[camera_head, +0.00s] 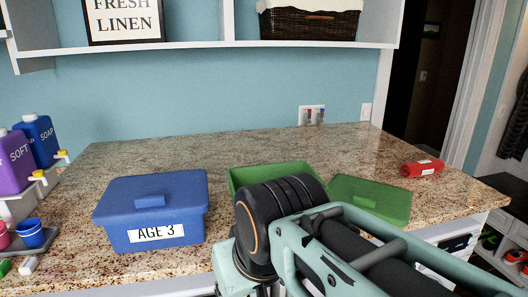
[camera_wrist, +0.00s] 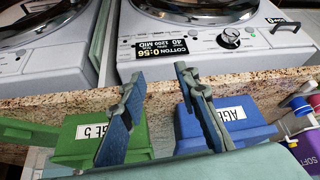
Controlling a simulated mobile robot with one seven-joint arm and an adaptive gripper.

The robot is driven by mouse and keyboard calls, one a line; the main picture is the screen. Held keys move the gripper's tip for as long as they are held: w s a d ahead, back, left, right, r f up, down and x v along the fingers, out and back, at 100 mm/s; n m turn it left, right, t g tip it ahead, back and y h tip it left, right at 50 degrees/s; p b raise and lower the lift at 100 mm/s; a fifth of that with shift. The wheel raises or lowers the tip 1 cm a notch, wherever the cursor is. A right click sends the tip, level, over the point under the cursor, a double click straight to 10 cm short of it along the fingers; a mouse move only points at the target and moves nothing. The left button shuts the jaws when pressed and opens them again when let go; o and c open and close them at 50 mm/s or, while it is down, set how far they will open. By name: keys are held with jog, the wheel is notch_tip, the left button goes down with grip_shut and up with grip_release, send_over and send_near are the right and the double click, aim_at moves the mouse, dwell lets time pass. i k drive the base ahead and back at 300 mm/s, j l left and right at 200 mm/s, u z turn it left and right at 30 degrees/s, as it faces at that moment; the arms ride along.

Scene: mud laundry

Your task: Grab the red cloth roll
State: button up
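A red cloth roll (camera_head: 423,168) with a small white label lies on its side at the right end of the granite counter in the head view. It does not show in the wrist view. My gripper (camera_wrist: 160,75) is open and empty in the wrist view, its two fingers apart. It hangs by the front edge of the counter, well away from the roll. In the head view my arm's links cover the counter's front middle, and my fingers cannot be made out there.
A blue lidded AGE 3 bin (camera_head: 152,213) stands left of my arm. A green bin (camera_head: 240,181) is partly hidden behind it. A green lid (camera_head: 369,199) lies between my arm and the roll. Soap bottles (camera_head: 38,135) stand far left. The counter's back is clear; a shelf (camera_head: 230,45) hangs above.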

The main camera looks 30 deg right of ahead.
aim_at(421, 167)
jog(key=z, duration=1.95)
jog(key=i+l+z, duration=0.25)
jog(key=l, duration=0.3)
jog(key=i+l+z, duration=0.25)
jog(key=l, duration=0.25)
jog(key=i+l+z, duration=0.25)
jog(key=i+l, duration=0.15)
jog(key=i+l+z, duration=0.25)
jog(key=i, duration=0.2)
jog(key=i+l+z, duration=0.15)
jog(key=i+z, duration=0.15)
jog(key=i, duration=0.2)
jog(key=i+u, duration=0.25)
jog(key=i, duration=0.3)
jog(key=i+l+u, duration=0.25)
jog(key=i, duration=0.3)
jog(key=i+j+u, duration=0.1)
jog(key=i+u, duration=0.8)
jog(key=k+l, duration=0.05)
